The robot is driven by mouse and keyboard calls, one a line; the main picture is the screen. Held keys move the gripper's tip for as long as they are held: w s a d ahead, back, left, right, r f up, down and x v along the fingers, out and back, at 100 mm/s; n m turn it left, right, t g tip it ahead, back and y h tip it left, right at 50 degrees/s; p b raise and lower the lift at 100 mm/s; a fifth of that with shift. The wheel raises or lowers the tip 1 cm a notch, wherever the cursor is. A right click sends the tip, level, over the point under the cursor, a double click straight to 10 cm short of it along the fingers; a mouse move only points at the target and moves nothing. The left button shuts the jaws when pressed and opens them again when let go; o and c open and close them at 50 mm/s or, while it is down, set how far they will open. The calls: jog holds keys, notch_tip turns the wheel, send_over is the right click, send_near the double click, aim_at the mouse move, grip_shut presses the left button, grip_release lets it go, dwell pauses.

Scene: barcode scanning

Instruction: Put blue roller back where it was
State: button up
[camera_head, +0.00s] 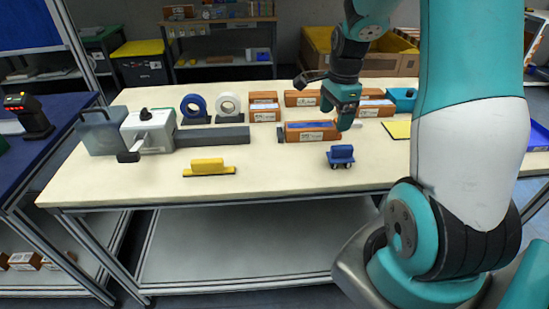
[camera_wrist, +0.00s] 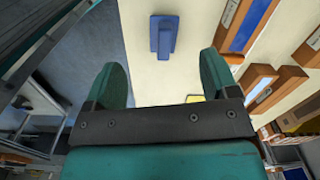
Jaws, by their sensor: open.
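The blue roller (camera_head: 341,153) stands on the cream tabletop near its front edge, its small wheels down on the surface. My gripper (camera_head: 338,108) is above the table, a little behind and above the roller, apart from it. In the wrist view my gripper (camera_wrist: 163,78) has its two teal fingers spread wide with nothing between them. There the blue roller (camera_wrist: 164,37) lies beyond the fingertips, roughly centred between them.
An orange-brown box with a blue top (camera_head: 311,131) stands left of the gripper, near a grey block (camera_head: 212,136). A yellow-handled tool (camera_head: 208,167) lies at front left. A yellow pad (camera_head: 397,129) lies to the right. Table around the roller is clear.

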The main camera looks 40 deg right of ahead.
jog(key=a+r+n+y, duration=0.1)
jog(key=a+r+n, duration=0.2)
jog(key=a+n, duration=0.35)
jog(key=a+r+n, duration=0.3)
jog(key=a, duration=0.6)
jog(key=s+a+r+n+y, duration=0.1)
jog(key=s+a+r+n, duration=0.1)
jog(key=s+a+n, duration=0.6)
jog(key=s+a+r+n+y, duration=0.2)
jog(key=s+a+r+n, duration=0.1)
jog(key=s+a+n, duration=0.5)
jog(key=a+n, duration=0.2)
jog(key=n, duration=0.1)
jog(key=shift+s+a, duration=0.25)
jog(key=shift+a, duration=0.1)
